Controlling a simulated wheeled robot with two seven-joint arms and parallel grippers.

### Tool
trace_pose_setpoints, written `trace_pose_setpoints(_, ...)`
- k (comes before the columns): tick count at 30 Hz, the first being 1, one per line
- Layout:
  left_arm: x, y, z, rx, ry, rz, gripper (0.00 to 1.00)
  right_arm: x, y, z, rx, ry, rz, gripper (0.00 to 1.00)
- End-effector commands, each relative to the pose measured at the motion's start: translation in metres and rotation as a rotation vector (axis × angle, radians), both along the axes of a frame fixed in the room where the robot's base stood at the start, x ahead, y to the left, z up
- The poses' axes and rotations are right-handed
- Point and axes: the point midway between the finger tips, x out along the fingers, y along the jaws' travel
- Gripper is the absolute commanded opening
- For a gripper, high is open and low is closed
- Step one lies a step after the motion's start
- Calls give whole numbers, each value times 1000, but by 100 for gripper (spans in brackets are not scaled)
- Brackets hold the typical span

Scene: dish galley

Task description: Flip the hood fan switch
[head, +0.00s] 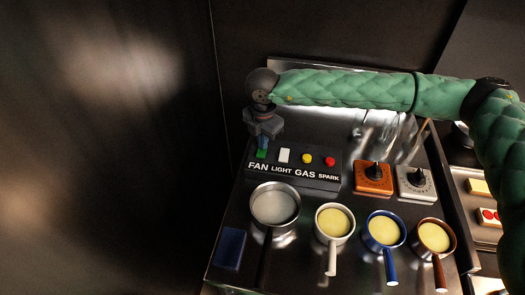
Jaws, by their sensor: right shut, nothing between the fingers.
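The control box (292,175) sits on the steel counter, labelled FAN, LIGHT, GAS and SPARK. Above the FAN label is a small green switch (261,154). My right gripper (262,143) is shut and empty, pointing down right at the green switch and covering part of it. I cannot tell whether it touches the switch or which way the switch is set. A white switch (284,155) is above LIGHT, a yellow button (306,158) above GAS, and a red button (330,161) above SPARK. My left gripper is not in view.
A pot (275,190) of pale liquid and white (322,236), blue (370,229) and brown (423,252) pans stand in front of the box. Orange (362,188) and grey (405,192) knob units are to its right. A dark blue block (230,248) lies front left. A dark wall is left.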

Motion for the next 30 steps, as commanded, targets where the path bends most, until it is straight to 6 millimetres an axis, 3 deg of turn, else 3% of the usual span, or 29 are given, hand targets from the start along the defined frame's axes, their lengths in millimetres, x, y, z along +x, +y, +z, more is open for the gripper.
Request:
trace_pose_setpoints(5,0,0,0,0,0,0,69,-1,0,2,0,3,1,0)
trace_pose_setpoints(30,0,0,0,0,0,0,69,-1,0,56,0,1,0,0)
